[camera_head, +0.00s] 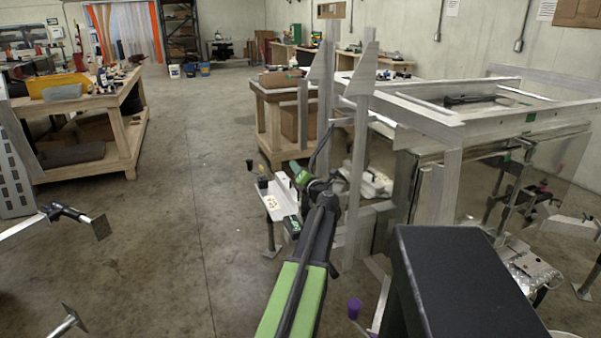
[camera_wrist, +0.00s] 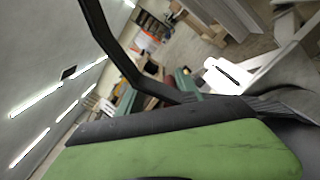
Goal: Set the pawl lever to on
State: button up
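My arm, green and black, reaches forward in the head view to my gripper (camera_head: 300,177) beside the aluminium trailer uprights (camera_head: 327,110). The gripper is small and partly hidden by my own arm, so whether it is open or shut cannot be told. A white bracket (camera_head: 272,204) with a dark knob (camera_head: 262,183) on a short stem stands just left of the gripper, apart from it. I cannot tell for sure which part is the pawl lever or how it is set. The wrist view is tilted; a bright white slotted part (camera_wrist: 228,76) shows there beyond my green arm cover.
The trailer frame (camera_head: 440,122) fills the right side. A wooden cart (camera_head: 262,120) stands behind the uprights. A workbench (camera_head: 124,130) with tools is at the left. Metal arms with flat plates (camera_head: 99,227) jut in at lower left. The concrete floor between is clear.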

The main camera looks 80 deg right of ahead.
jog(key=r+p, duration=0.2)
jog(key=r, duration=0.1)
jog(key=s+r+p, duration=0.1)
jog(key=shift+s+a+r, duration=0.1)
jog(key=shift+a+r, duration=0.15)
jog(key=shift+a, duration=0.1)
jog(key=s+a+r+p, duration=0.4)
jog(key=s+r+p, duration=0.1)
jog(key=s, duration=0.4)
jog(key=shift+a, duration=0.4)
jog(key=shift+r, duration=0.1)
